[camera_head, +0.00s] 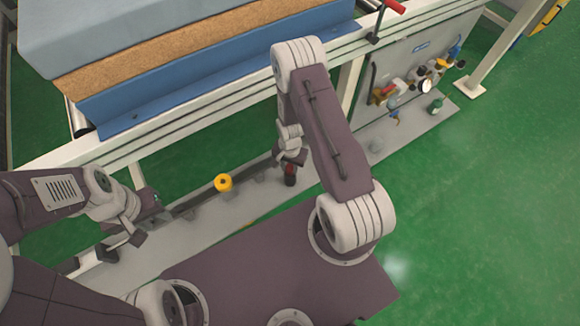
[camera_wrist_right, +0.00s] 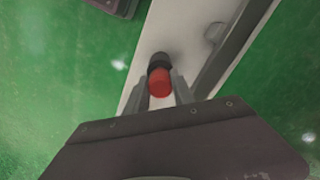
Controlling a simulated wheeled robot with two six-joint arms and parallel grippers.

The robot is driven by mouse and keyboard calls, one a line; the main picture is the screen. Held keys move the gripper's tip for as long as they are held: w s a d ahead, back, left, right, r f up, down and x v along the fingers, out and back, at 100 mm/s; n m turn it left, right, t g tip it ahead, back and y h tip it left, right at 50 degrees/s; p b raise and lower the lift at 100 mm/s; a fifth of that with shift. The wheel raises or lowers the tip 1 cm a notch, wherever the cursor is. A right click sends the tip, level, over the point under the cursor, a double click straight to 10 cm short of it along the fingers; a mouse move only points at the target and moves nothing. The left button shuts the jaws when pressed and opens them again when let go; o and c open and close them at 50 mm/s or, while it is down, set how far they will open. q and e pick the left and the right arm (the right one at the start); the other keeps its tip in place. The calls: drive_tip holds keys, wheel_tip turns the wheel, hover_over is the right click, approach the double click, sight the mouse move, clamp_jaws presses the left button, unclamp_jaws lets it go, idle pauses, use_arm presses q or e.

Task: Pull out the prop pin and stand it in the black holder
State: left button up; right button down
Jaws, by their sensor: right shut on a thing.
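My right gripper (camera_head: 290,158) points down over the pale floor-level beam and is shut on a red-topped pin (camera_head: 289,169). The red top also shows between the fingers in the right wrist view (camera_wrist_right: 160,84). A black cylindrical piece, which looks like the black holder (camera_head: 290,181), sits directly at the red part's lower end and also shows in the right wrist view (camera_wrist_right: 159,61). How deep the pin sits in it is hidden. My left gripper (camera_head: 124,246) is open and empty above the left part of the beam, away from the pin.
A yellow knob (camera_head: 223,182) stands on the beam (camera_head: 205,202) between the grippers. A red-handled lever (camera_head: 394,7) is at the top. A panel with valves (camera_head: 415,80) stands right. Green floor is clear at right.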

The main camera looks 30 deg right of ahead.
drive_tip(key=shift+f, duration=0.3)
drive_tip(key=c, duration=1)
unclamp_jaws()
wheel_tip(320, 180, up, 9)
drive_tip(key=p, duration=0.3)
drive_tip(key=shift+r, duration=0.1)
